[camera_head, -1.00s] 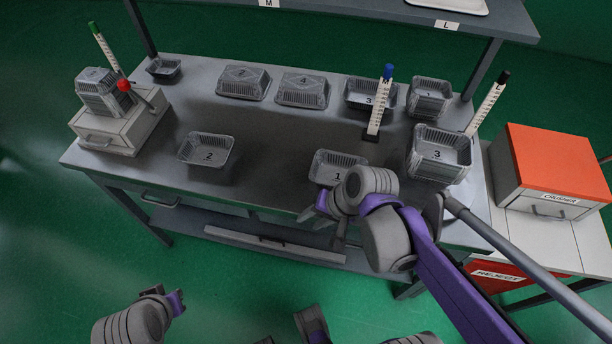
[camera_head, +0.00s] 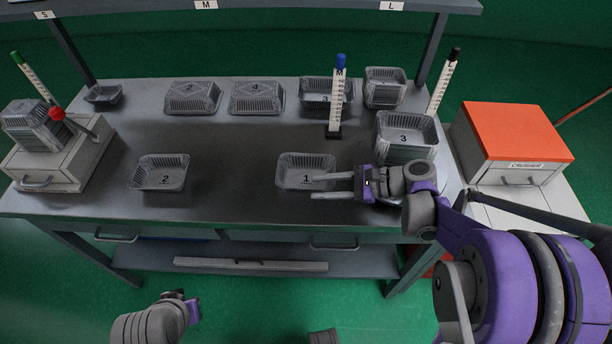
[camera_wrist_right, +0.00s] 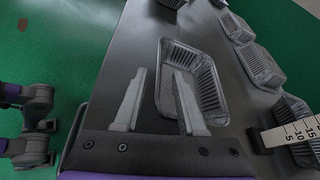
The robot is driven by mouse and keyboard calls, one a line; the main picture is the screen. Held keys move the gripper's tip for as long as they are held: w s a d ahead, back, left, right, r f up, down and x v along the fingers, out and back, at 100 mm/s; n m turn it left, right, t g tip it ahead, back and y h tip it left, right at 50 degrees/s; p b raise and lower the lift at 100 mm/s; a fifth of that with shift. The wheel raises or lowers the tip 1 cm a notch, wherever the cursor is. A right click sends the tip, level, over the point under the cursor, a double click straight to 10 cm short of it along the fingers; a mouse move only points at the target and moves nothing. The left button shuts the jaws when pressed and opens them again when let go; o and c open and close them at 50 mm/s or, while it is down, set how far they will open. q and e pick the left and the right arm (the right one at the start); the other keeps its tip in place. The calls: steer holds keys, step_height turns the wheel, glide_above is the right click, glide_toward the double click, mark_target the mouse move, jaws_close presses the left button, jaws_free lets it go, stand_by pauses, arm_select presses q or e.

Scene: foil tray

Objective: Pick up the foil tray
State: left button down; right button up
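A silver foil tray marked 1 (camera_head: 298,172) sits upright near the table's front edge, right of centre. My right gripper (camera_head: 313,187) comes in from the right, open and empty, at the tray's front right. In the right wrist view the tray (camera_wrist_right: 208,55) lies just ahead of the gripper (camera_wrist_right: 160,70). One finger overlaps the tray's opening and the other is outside its side wall; contact cannot be told. Part of my left arm (camera_head: 158,316) shows low in front of the table; its fingers cannot be made out.
Tray 2 (camera_head: 160,172) is at the left front. Stack 3 (camera_head: 403,134) stands close behind my right wrist. Upside-down trays (camera_head: 193,98) and a ruler post (camera_head: 338,100) are farther back. An orange-topped crusher box (camera_head: 515,130) is at the right.

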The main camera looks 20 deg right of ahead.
mark_target(309, 188)
steer(key=x, duration=0.5)
steer(key=shift+w+a, duration=0.1)
steer(key=shift+w, duration=0.05)
jaws_close()
stand_by(1.3)
